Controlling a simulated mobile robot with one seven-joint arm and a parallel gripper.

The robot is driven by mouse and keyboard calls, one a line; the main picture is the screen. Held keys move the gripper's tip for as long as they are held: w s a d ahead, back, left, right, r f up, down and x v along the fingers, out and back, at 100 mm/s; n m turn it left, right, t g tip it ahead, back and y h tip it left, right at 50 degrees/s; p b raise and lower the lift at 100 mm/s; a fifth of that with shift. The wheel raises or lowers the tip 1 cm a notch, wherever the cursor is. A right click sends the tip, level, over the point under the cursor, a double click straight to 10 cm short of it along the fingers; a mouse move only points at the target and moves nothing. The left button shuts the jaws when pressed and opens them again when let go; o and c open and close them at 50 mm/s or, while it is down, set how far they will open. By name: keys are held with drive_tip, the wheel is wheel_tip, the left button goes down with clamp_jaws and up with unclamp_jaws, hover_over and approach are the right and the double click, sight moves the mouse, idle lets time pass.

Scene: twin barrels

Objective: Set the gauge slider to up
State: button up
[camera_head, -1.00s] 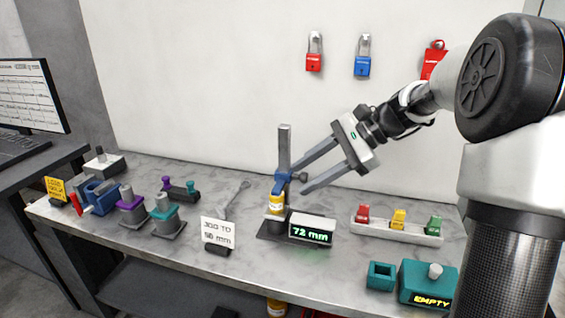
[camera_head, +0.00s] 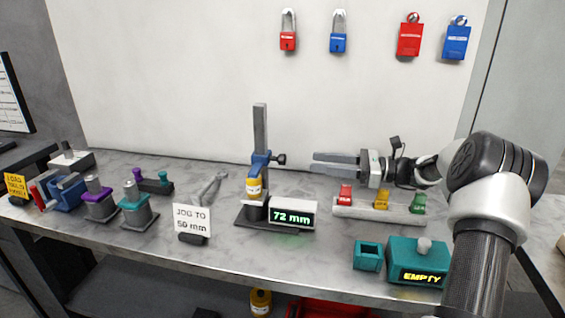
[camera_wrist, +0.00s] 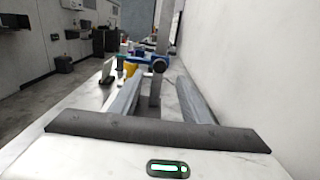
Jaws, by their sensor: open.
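The gauge slider (camera_head: 261,162) is a blue clamp with a black knob on its right, partway up an upright grey post (camera_head: 260,125). A yellow-banded cylinder (camera_head: 254,187) sits directly below it on the dark base. The gauge display (camera_head: 290,216) reads 72 mm. My gripper (camera_head: 313,162) is open and empty, level, right of the knob and pointing left at it with a gap between. In the wrist view the blue slider (camera_wrist: 147,59) and its round knob lie ahead, roughly in line with the space between my fingers (camera_wrist: 162,82).
A card (camera_head: 192,221) reads "JOG TO 50 mm". A pale tray (camera_head: 370,212) with red, yellow and green pieces lies below my gripper. A teal box (camera_head: 415,262) marked EMPTY stands at front right. The white wall (camera_wrist: 243,60) runs close along the right in the wrist view.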

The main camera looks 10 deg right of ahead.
sight(283, 158)
drive_tip(key=b+x, duration=0.2)
drive_tip(key=x, duration=0.9)
drive_tip(key=shift+a, duration=0.15)
drive_tip(key=shift+r, duration=0.15)
clamp_jaws()
